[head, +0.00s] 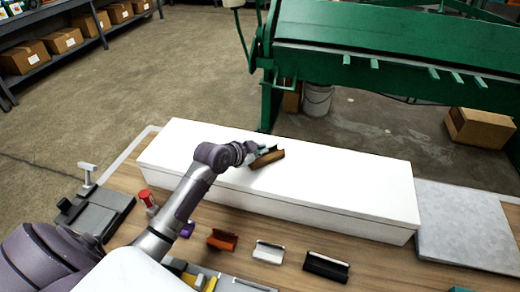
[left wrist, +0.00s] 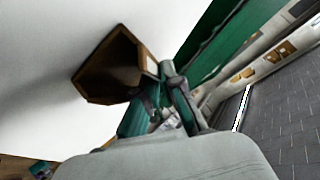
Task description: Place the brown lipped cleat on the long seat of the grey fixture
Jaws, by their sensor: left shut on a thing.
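The brown lipped cleat (head: 268,159) is in my left gripper (head: 254,152), which is shut on it over the white box top. In the left wrist view the cleat (left wrist: 105,72) is tilted, with its hollow side showing, beside the teal-padded fingers of the left gripper (left wrist: 152,112). A soft shadow lies on the white surface near it. A grey piece (head: 245,284) with yellow parts beside it is cut off by the bottom edge of the head view; I cannot tell whether it is the grey fixture. No long seat shows clearly. My right gripper is not in view.
The long white box (head: 345,180) fills the middle of the wooden bench. An orange-brown channel piece (head: 222,240), a white one (head: 268,252) and a black one (head: 326,267) lie in front. A dark grey device (head: 98,212) stands left; a grey sheet (head: 465,225) lies right.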

